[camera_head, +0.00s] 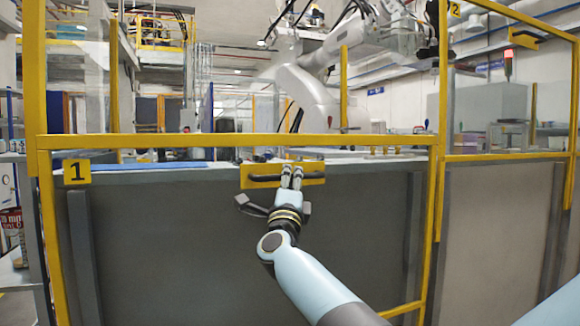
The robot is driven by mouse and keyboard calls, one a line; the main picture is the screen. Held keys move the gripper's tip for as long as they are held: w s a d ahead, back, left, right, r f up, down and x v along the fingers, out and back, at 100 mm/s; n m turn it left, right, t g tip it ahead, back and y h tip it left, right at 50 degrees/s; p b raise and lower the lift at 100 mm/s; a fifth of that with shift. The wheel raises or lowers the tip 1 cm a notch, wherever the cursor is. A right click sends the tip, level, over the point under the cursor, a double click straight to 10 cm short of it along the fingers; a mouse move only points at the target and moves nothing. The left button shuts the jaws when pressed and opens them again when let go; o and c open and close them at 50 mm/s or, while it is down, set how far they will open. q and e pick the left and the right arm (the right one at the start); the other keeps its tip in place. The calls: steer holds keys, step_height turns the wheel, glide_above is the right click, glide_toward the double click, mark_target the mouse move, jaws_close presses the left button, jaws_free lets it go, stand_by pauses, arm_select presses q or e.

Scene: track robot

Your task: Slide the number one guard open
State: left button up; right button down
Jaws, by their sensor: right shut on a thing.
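The number one guard (160,240) is a grey panel in a yellow frame, marked by a yellow plate with a black 1 (77,172) at its upper left. A dark bar handle (265,178) on a yellow backing plate (312,168) sits near the top middle of the guard. My right gripper (291,175) is shut on the handle, its fingers pointing up over the bar. They hide part of the handle. My left gripper is not in view.
A second guard panel (495,230) stands to the right, past a yellow post (440,90), with a plate marked 2 (455,9). A large white robot arm (310,95) stands behind the guards. Shelves (12,190) are at the left edge.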

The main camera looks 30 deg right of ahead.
arm_select(q)
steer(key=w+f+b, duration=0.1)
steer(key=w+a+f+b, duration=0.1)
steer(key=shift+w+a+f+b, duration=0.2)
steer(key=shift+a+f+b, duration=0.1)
steer(key=shift+b, duration=0.1)
arm_select(e)
step_height(320, 180, down, 6)
steer(key=shift+r, duration=0.1)
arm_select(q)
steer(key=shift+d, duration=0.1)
arm_select(e)
steer(key=c, duration=1.3)
jaws_free()
steer(key=shift+r, duration=0.1)
steer(key=shift+a, duration=0.1)
steer(key=v, duration=1.2)
